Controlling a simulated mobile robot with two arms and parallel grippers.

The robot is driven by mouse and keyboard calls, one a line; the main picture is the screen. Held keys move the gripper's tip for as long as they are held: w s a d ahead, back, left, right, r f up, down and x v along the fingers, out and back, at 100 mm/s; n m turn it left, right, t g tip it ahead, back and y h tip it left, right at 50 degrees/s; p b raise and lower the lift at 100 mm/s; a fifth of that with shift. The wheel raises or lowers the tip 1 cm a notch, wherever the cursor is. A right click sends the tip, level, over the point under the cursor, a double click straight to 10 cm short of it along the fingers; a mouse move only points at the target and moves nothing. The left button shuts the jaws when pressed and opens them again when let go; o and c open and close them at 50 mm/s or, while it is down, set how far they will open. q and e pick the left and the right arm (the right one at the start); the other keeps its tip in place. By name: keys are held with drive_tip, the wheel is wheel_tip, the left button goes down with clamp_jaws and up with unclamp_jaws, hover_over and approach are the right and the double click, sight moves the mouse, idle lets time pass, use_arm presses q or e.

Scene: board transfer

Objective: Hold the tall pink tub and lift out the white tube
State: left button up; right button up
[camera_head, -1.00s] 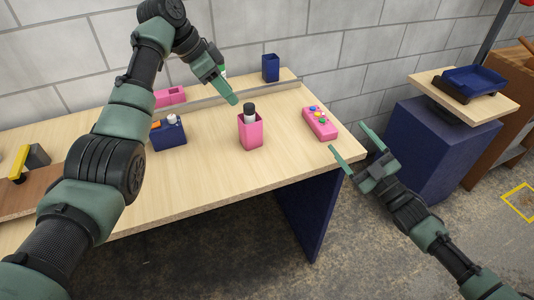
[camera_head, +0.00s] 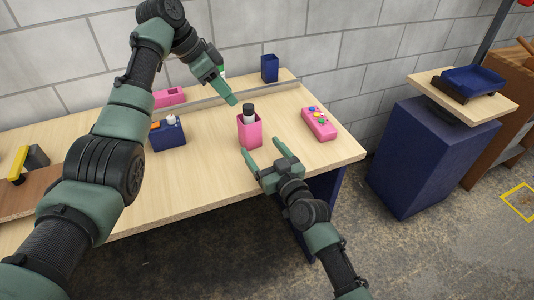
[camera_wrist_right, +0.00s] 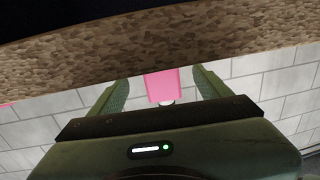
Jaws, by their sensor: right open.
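The tall pink tub (camera_head: 249,135) stands upright on the table. The white tube (camera_head: 250,117) with a black cap (camera_head: 249,107) stands in it, its top above the rim. My left gripper (camera_head: 231,101) points down just behind and left of the tube, apart from it; its finger gap is not clear. My right gripper (camera_head: 261,146) is open and empty at the table's front side, close to the tub and in front of it. In the right wrist view the tub (camera_wrist_right: 162,85) shows between the two open fingers, seen past the table edge.
A blue box (camera_head: 168,137) with small items stands left of the tub. A pink block with coloured knobs (camera_head: 319,124) lies to the right. A blue cup (camera_head: 270,67) and a low pink box (camera_head: 170,97) stand at the back. A rail (camera_head: 200,103) crosses behind.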

sight(254, 139)
drive_tip(key=x, duration=0.6)
drive_tip(key=shift+w, duration=0.1)
